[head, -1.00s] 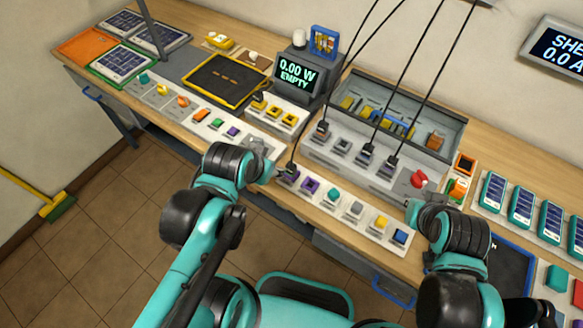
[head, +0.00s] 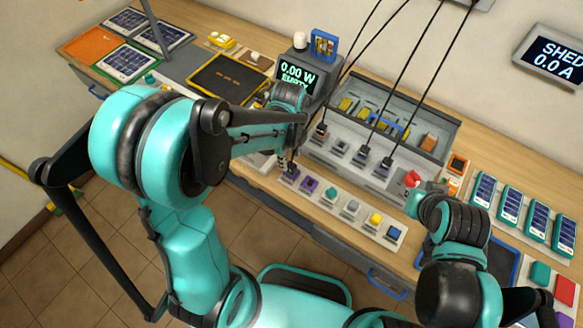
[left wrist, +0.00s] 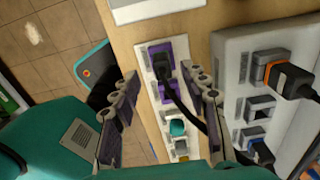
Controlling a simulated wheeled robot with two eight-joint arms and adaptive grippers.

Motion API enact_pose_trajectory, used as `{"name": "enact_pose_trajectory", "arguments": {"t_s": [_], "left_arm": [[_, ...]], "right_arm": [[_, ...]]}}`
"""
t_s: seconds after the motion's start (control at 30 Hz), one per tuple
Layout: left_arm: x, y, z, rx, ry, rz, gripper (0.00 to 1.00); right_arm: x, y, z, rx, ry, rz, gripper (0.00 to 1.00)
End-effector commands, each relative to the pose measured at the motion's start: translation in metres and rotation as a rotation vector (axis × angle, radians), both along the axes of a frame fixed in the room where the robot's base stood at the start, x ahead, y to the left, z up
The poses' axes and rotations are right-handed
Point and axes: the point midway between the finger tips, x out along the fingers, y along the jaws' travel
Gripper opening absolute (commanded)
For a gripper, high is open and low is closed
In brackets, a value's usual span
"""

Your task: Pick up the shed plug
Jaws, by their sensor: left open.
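A black plug (left wrist: 171,87) with a dark cable stands at the purple end socket of the front socket strip (left wrist: 148,68). In the head view this plug (head: 292,165) is small at the strip's left end. I cannot read a label that names it the shed plug. My left gripper (left wrist: 160,80) is open, its fingers on either side of the plug in the picture. I cannot tell whether they touch it. In the head view my left gripper (head: 291,146) is at the strip's left end, partly hidden by its wrist. My right gripper's jaws are not clear beside the red button (head: 412,178).
A grey panel (head: 345,168) behind the strip holds several plugs with cables rising from them, one with an orange band (left wrist: 284,78). A meter (head: 297,75) reads 0.00 W, EMPTY. A wall display (head: 556,60) reads SHED 0.0 A. The bench's left part holds trays.

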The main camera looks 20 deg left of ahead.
Motion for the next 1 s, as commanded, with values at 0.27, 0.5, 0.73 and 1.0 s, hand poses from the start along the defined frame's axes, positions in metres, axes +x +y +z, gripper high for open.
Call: {"name": "enact_pose_trajectory", "arguments": {"t_s": [0.27, 0.5, 0.73, 1.0], "left_arm": [[0.001, -0.003, -0.042, 0.000, -0.001, 0.001, 0.45], [0.001, -0.003, -0.060, -0.001, -0.002, 0.003, 0.45], [0.001, -0.003, -0.059, -0.001, -0.002, 0.003, 0.32], [0.001, -0.003, -0.059, 0.000, -0.002, 0.003, 0.00]], "right_arm": [[0.000, 0.000, -0.018, 0.000, 0.000, 0.000, 0.00], [0.000, 0.000, -0.022, 0.000, 0.000, 0.000, 0.00], [0.000, 0.000, -0.021, 0.000, 0.000, 0.000, 0.00], [0.000, 0.000, -0.021, 0.000, 0.000, 0.000, 0.00]]}}
